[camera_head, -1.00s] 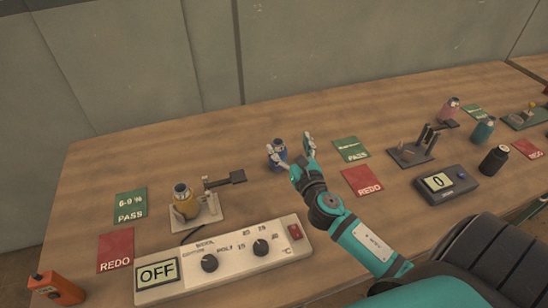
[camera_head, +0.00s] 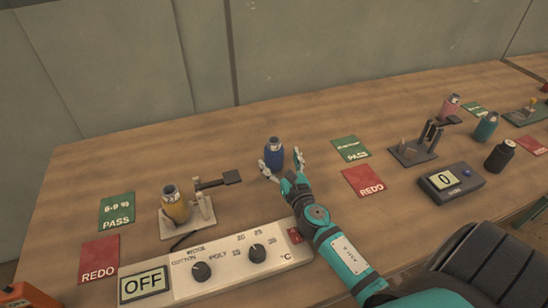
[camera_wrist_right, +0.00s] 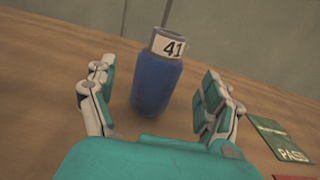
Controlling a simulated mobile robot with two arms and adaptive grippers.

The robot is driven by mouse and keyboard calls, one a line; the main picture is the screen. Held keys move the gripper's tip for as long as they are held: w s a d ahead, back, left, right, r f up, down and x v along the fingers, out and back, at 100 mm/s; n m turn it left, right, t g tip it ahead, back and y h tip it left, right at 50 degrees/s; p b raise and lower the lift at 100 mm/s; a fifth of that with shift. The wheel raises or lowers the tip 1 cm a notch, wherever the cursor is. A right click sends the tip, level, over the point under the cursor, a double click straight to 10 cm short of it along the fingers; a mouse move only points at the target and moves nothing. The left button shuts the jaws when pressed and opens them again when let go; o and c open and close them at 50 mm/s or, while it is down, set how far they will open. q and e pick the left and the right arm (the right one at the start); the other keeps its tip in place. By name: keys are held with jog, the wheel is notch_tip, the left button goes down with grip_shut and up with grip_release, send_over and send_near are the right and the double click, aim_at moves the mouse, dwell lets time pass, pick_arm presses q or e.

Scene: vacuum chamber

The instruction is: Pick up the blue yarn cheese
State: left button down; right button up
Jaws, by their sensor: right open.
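The blue yarn cheese (camera_head: 274,154) stands upright on the wooden table, near the middle of the head view. In the right wrist view the blue yarn cheese (camera_wrist_right: 155,85) has a white top band marked 41. My right gripper (camera_head: 282,165) is open in front of it, its fingertips low beside the yarn. In the right wrist view the gripper (camera_wrist_right: 158,85) has one finger to each side of the yarn, with a gap on both sides. The yarn's lower front is partly hidden by the gripper in the head view. My left gripper is not in view.
A white control box (camera_head: 222,262) reading OFF lies in front. Green and red cards (camera_head: 362,181) lie nearby. A dark meter (camera_head: 452,184) stands at the right. The table behind the blue yarn is clear.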

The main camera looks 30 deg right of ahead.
aim_at(278, 157)
jog(key=x, duration=0.5)
jog(key=shift+s, duration=0.1)
jog(key=c, duration=1.2)
jog(key=shift+c, duration=0.5)
jog(key=shift+r, duration=0.1)
